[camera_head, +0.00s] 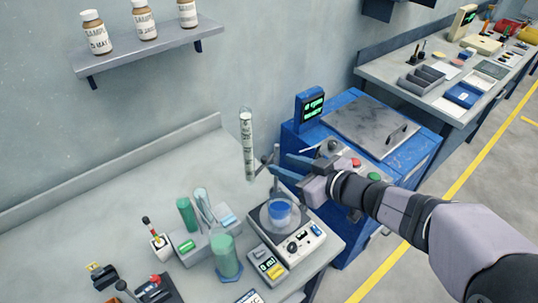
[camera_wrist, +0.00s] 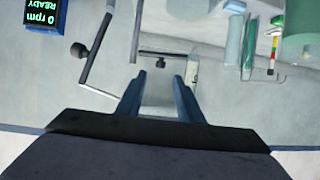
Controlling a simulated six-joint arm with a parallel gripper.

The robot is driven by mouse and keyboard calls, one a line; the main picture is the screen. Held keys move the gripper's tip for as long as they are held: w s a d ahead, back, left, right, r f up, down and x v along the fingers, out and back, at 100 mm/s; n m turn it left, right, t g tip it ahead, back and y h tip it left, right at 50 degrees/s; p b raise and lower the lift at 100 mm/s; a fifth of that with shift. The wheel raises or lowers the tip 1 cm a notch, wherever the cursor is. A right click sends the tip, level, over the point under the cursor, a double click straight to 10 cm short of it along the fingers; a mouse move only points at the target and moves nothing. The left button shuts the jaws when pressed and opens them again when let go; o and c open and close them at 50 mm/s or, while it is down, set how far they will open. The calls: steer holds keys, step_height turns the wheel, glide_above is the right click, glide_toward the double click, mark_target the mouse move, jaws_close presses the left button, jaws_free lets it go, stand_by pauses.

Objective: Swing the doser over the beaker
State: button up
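A clear beaker with blue liquid (camera_head: 280,213) stands on the round plate of a white benchtop device. What looks like the doser, an upright graduated tube (camera_head: 247,145), hangs left of and behind the beaker, apart from it. A thin post (camera_head: 276,172) with a clamp rises behind the beaker. My gripper (camera_head: 280,166) is above and behind the beaker, right of the tube. In the wrist view my gripper (camera_wrist: 159,95) has its two fingers spread, with nothing seen between them. Dark rods with a knob (camera_wrist: 78,50) lie beyond the fingertips. Contact with them cannot be told.
The white device (camera_head: 301,241) sits near the bench's right edge. A tube rack (camera_head: 205,246) and a green-liquid beaker (camera_head: 227,258) stand to its left. A blue machine (camera_head: 347,135) with a display is behind my wrist. A bottle shelf (camera_head: 150,47) is on the wall.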

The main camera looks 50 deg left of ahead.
mark_target(265, 157)
steer(key=shift+p+x, duration=0.9)
steer(key=shift+x, duration=2.7)
steer(key=shift+c, duration=0.7)
jaws_close()
